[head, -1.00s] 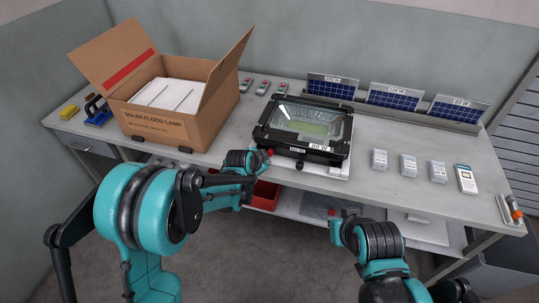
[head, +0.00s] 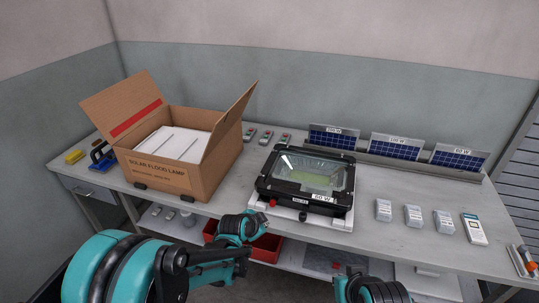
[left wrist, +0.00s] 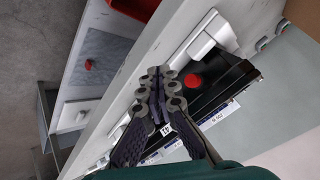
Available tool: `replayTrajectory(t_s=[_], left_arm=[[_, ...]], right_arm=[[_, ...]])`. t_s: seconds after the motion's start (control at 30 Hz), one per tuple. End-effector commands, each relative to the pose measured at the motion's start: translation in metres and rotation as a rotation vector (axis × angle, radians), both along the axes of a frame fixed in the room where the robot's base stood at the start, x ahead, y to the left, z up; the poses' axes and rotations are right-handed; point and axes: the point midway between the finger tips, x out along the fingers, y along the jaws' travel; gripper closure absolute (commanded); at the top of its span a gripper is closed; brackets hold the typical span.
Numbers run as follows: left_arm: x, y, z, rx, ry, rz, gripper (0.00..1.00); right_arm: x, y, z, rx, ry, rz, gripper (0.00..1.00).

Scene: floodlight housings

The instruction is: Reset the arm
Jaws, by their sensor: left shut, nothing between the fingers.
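My left gripper (head: 262,221) is low at the front edge of the bench (head: 410,253), in front of the floodlight housing. In the left wrist view its fingers (left wrist: 158,76) are together and empty. The black floodlight housing (head: 306,181) has a glass window and a 60 W label, and sits on a white base (head: 318,219). A red knob (head: 272,203) at its front left also shows beside the fingertips in the left wrist view (left wrist: 193,80). My right arm shows only at the bottom edge, and its jaws cannot be made out.
An open cardboard box (head: 171,177) stands on the left. Several small solar panels (head: 396,147) lean along a rack at the back. Several pale blocks (head: 413,216) and a handheld meter (head: 474,229) lie on the right. A red bin (head: 266,248) is on the shelf below.

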Motion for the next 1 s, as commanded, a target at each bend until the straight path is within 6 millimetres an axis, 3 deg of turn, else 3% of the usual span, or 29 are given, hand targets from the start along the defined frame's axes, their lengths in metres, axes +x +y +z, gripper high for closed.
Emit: replayTrajectory(t_s=[0.13, 0.27, 0.4, 0.6, 0.8, 1.0], left_arm=[[-0.004, 0.005, 0.007, -0.008, 0.008, 0.020, 1.00], [-0.023, 0.026, 0.033, -0.042, 0.040, 0.101, 1.00], [-0.063, 0.060, 0.070, -0.104, 0.091, 0.251, 1.00], [-0.132, 0.107, 0.103, -0.200, 0.158, 0.482, 1.00], [-0.203, 0.145, 0.113, -0.294, 0.209, 0.709, 1.00], [-0.251, 0.165, 0.107, -0.361, 0.234, 0.867, 1.00]], right_arm=[[0.000, 0.000, 0.000, 0.000, 0.000, 0.000, 1.00], [0.000, 0.000, 0.000, 0.000, 0.000, 0.000, 1.00], [0.000, 0.000, 0.000, 0.000, 0.000, 0.000, 1.00], [0.000, 0.000, 0.000, 0.000, 0.000, 0.000, 1.00], [0.000, 0.000, 0.000, 0.000, 0.000, 0.000, 1.00], [0.000, 0.000, 0.000, 0.000, 0.000, 0.000, 1.00]])
